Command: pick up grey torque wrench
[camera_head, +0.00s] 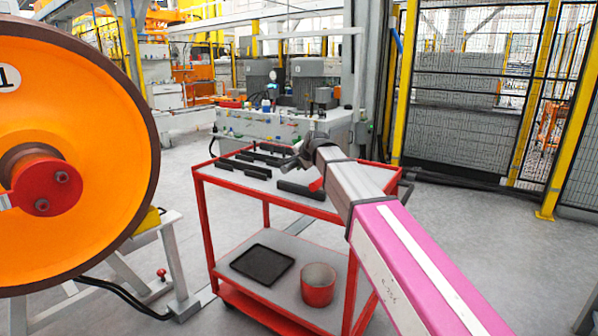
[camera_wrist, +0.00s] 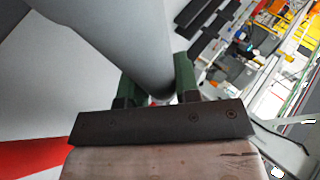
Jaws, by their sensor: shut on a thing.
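The grey torque wrench (camera_wrist: 118,38) shows in the wrist view as a thick, smooth grey cylinder. It runs from the upper left down between the two green fingers of my gripper (camera_wrist: 156,80). My gripper is shut on it. The wrench's far end is out of that view, and part of it is hidden behind the gripper's dark front plate. In the head view my gripper (camera_head: 300,156) is over the top of the red cart (camera_head: 232,178), at the end of my arm. I cannot make out the wrench clearly there.
Several dark bars (camera_head: 240,164) lie on the cart top. A black tray (camera_head: 262,263) and a red pot (camera_head: 318,285) sit on its lower shelf. A large orange wheel (camera_head: 85,110) stands on a grey stand at left. Floor at right is clear up to the fence.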

